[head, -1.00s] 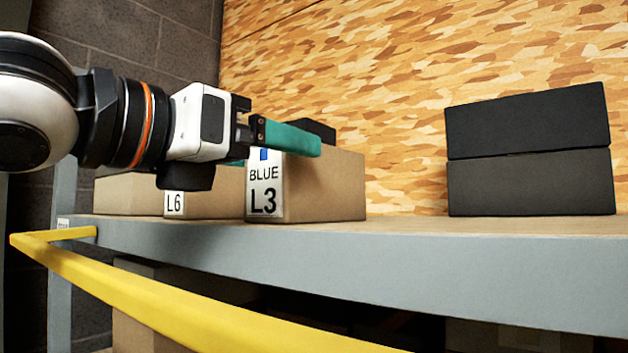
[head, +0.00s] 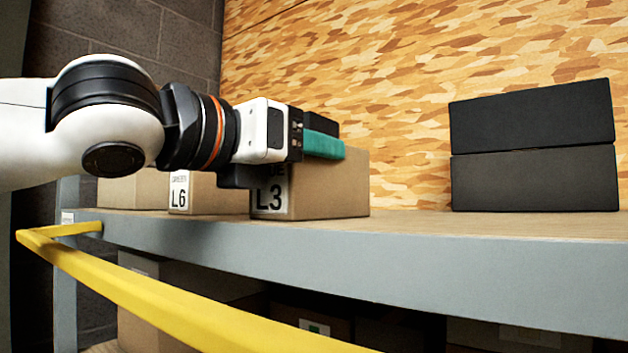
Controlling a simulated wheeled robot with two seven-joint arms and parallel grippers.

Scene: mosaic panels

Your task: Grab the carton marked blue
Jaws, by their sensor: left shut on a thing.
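The carton marked blue (head: 335,188) is a brown box on the grey shelf, with a white label reading L3 on its front. The upper part of the label is now hidden behind my left gripper. My left gripper (head: 322,146) reaches in from the left at the top of this carton, with a teal finger lying along its upper edge. It is shut on the carton; the other finger is mostly hidden. The carton still rests on the shelf. My right gripper is not in view.
A carton labelled L6 (head: 212,192) stands just left, with another brown carton (head: 133,190) beyond it. Two stacked black boxes (head: 533,145) stand at the right. A yellow rail (head: 170,298) runs in front of the grey shelf (head: 450,262). Shelf space between carton and black boxes is clear.

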